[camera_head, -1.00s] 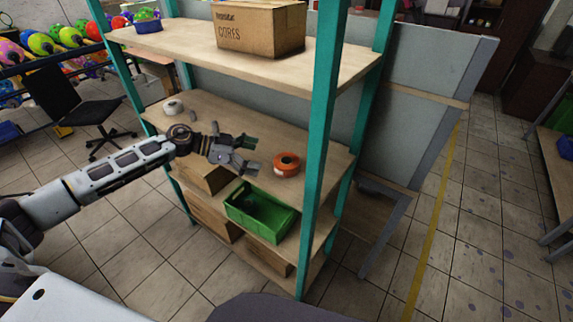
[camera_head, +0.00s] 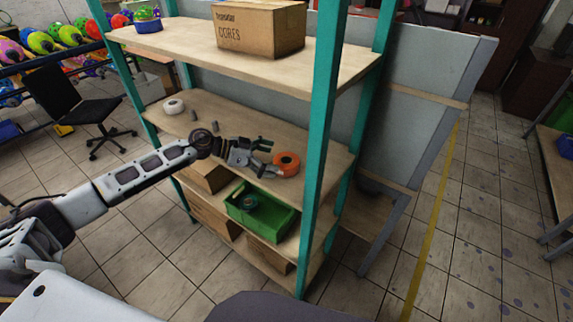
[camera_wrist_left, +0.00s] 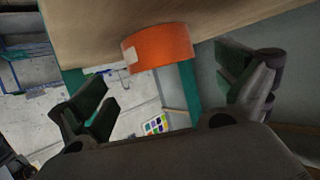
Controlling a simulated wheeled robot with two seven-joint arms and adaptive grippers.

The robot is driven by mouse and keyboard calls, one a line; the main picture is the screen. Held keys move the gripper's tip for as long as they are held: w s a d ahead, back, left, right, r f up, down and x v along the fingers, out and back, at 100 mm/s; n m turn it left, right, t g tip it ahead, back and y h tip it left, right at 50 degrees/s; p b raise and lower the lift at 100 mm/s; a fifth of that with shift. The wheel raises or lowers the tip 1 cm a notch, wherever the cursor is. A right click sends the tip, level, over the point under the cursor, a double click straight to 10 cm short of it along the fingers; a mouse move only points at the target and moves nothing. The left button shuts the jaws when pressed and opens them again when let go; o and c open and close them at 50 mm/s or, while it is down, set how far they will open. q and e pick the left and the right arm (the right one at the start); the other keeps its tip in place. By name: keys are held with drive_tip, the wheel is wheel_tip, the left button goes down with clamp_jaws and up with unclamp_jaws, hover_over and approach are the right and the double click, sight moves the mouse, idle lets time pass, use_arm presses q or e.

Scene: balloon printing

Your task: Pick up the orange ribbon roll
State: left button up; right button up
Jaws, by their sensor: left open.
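The orange ribbon roll (camera_head: 286,163) lies on the middle wooden shelf, near its right end. In the left wrist view the roll (camera_wrist_left: 158,47) shows its orange side with a pale patch at its left edge. My left gripper (camera_head: 268,158) reaches over the shelf, with its fingertips right beside the roll. In the left wrist view my left gripper (camera_wrist_left: 165,92) has its two fingers wide apart, and the roll lies ahead, between their lines. Whether a finger touches it I cannot tell. My right gripper is not in view.
The teal shelf post (camera_head: 323,150) stands just right of the roll. A white roll (camera_head: 174,107) lies at the shelf's left. A green crate (camera_head: 275,226) and cardboard boxes sit below. A cardboard box (camera_head: 262,29) stands on the upper shelf.

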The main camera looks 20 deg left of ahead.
sight(292, 161)
use_arm(q)
drive_tip(key=shift+x, duration=0.8)
drive_tip(key=shift+p+x, duration=0.45)
drive_tip(key=shift+x, duration=1.4)
drive_tip(key=shift+w+r, duration=0.15)
drive_tip(key=shift+r, duration=0.05)
drive_tip(key=c, duration=1.2)
drive_tip(key=shift+r, duration=0.1)
